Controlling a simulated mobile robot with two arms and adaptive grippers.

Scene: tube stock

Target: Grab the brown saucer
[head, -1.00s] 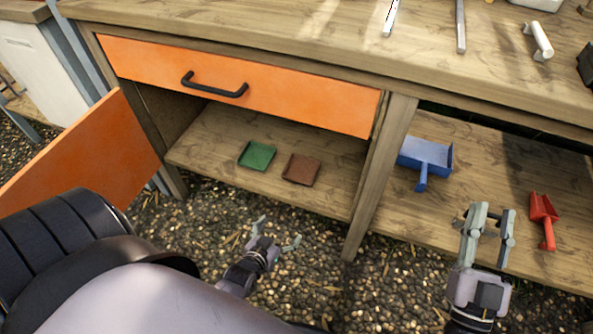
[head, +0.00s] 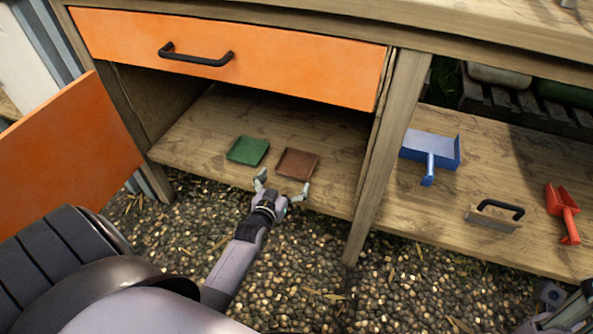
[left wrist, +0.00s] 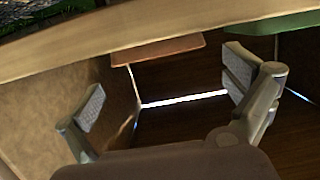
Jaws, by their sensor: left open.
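The brown saucer (head: 297,164), a square shallow dish, lies on the lower shelf (head: 200,137) of the bench, near its front edge. A matching green saucer (head: 248,150) lies just left of it. My left gripper (head: 282,187) is open and empty at the shelf's front edge, just short of the brown saucer. In the left wrist view the brown saucer (left wrist: 165,50) shows beyond the open fingers (left wrist: 165,85), not touched by them; the green saucer (left wrist: 282,27) is at the upper right. My right gripper (head: 552,296) is at the bottom right corner; its fingers are unclear.
An orange drawer (head: 240,55) with a black handle hangs above the shelf. An orange door (head: 70,155) stands open at left. A post (head: 393,150) bounds the shelf at right. Beyond it lie a blue scoop (head: 432,150), a black-handled tool (head: 495,215) and a red scoop (head: 565,212).

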